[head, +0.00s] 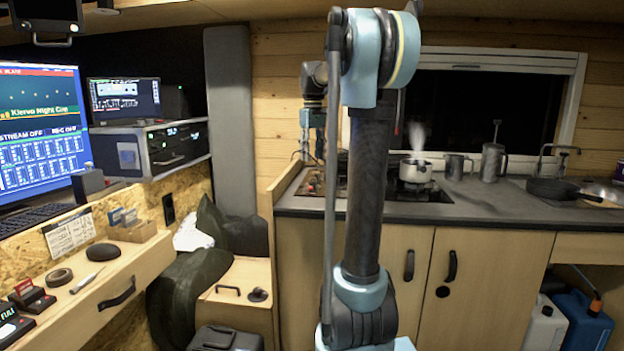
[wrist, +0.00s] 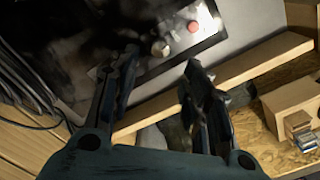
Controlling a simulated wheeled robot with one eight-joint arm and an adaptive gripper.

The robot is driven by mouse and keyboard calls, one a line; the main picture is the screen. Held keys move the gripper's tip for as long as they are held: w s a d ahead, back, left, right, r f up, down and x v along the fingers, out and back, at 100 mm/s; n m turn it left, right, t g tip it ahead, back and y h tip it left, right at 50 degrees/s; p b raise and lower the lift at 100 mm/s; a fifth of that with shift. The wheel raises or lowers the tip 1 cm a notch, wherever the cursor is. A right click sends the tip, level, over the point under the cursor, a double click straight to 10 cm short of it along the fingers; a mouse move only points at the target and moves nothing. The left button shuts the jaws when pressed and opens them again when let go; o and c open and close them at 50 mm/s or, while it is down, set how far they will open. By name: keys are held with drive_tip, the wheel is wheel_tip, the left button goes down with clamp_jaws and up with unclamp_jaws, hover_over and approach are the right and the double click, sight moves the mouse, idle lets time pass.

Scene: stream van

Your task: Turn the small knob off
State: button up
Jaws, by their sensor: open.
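The dark hob (head: 340,186) is set in the grey counter, partly hidden behind my arm. In the head view the gripper is small and dark above the hob's left end.
A steaming pot (head: 415,172) stands on the hob's right side. Metal mugs (head: 493,162) and a black pan (head: 560,189) stand farther right on the counter. A raised wooden edge (wrist: 240,72) runs beside the hob. A desk with monitors is at the left.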

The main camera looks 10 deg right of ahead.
sight(313, 178)
wheel_tip(313, 178, down, 9)
drive_tip(key=shift+r, duration=0.1)
idle(0.3)
clamp_jaws()
